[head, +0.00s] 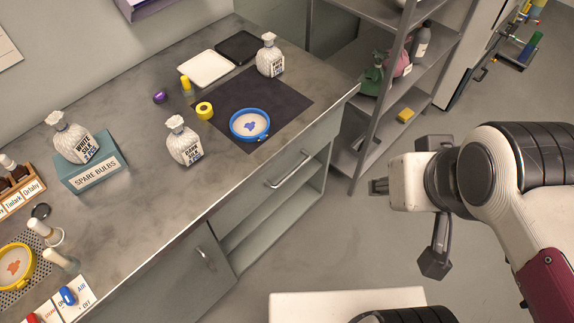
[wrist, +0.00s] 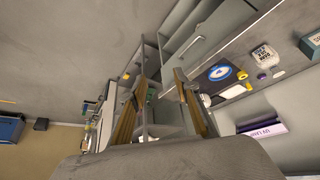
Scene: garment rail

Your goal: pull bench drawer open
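The bench drawer (head: 290,158) is a grey front just under the worktop, with a silver bar handle (head: 288,170); it looks closed. In the wrist view the drawer front (wrist: 213,35) appears tilted beyond the fingers, with its handle (wrist: 190,46). My gripper (wrist: 159,78) is open and empty, its two fingers well apart. In the head view my gripper (head: 400,195) hangs to the right of the drawer, clear of the handle and touching nothing. Part of it is hidden by my wrist.
An open shelf lies under the drawer, and a cupboard door (head: 196,268) with its own handle is to the left. A metal rack (head: 383,120) stands right of the bench. Bottles, a blue-rimmed dish (head: 250,125) and trays sit on top. Floor before the drawer is clear.

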